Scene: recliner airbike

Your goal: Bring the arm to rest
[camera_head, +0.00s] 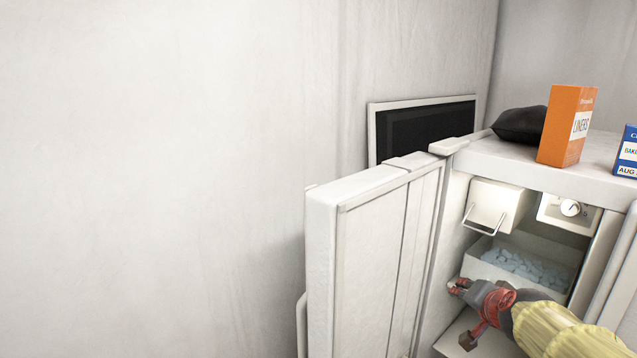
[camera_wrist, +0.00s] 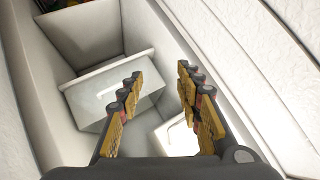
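My gripper (camera_head: 464,314) is at the open front of a white fridge or freezer compartment, at the lower right in the head view. In the wrist view my gripper (camera_wrist: 160,76) is open, with a clear gap between its yellow and black fingers and nothing held. My arm (camera_head: 560,330), in a yellowish sleeve, comes in from the lower right corner. The open white door (camera_head: 375,265) stands to the left of my gripper. A bin of pale blue ice (camera_head: 525,265) is behind and above it.
A white box with a wire handle (camera_head: 497,205) and a dial (camera_head: 570,208) are inside at the top. An orange liners box (camera_head: 567,125), a black bag (camera_head: 520,125) and a blue box (camera_head: 628,152) stand on the fridge top (camera_head: 480,150). The space left of the door looks free.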

